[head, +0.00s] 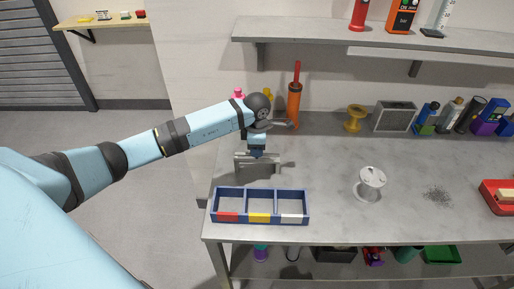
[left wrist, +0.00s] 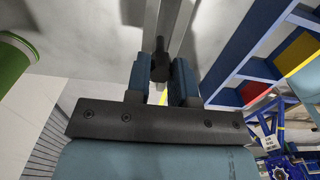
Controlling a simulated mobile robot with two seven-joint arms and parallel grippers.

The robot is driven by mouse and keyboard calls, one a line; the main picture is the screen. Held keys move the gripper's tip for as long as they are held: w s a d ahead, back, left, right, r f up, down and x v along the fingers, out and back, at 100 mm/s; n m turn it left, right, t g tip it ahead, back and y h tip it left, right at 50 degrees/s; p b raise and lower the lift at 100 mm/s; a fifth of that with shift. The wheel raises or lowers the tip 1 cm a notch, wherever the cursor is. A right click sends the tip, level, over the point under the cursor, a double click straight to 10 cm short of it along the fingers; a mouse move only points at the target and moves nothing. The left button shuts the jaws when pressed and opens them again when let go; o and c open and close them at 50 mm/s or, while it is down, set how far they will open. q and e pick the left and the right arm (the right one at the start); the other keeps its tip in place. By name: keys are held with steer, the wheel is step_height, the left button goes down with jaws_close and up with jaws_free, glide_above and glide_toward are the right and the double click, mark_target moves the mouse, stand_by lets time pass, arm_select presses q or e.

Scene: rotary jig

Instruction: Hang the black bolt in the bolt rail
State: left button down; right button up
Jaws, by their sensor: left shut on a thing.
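My left gripper (head: 257,152) is over the left part of the grey table, pointing down. In the left wrist view its two blue fingers (left wrist: 160,85) are shut on the black bolt (left wrist: 159,62), which stands out beyond the fingertips. The bolt rail (head: 243,163) is a grey metal piece on the table, just at and below the gripper in the head view. In the left wrist view the rail (left wrist: 181,28) shows as pale parallel strips right behind the bolt. I cannot tell whether the bolt touches the rail. The bolt is hidden in the head view. My right gripper is not in view.
A blue three-compartment tray (head: 247,205) with red, yellow and white labels stands in front of the rail. A white round jig (head: 371,178) stands to the right. The table between rail and jig is clear.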

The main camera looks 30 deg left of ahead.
arm_select(q)
steer(key=shift+f, duration=0.2)
steer(key=shift+f, duration=0.1)
steer(key=shift+f+b, duration=0.4)
steer(key=shift+b, duration=0.1)
steer(key=c, duration=1)
jaws_free()
steer(key=shift+r+p, duration=0.55)
step_height(320, 180, up, 12)
steer(key=shift+b, duration=0.85)
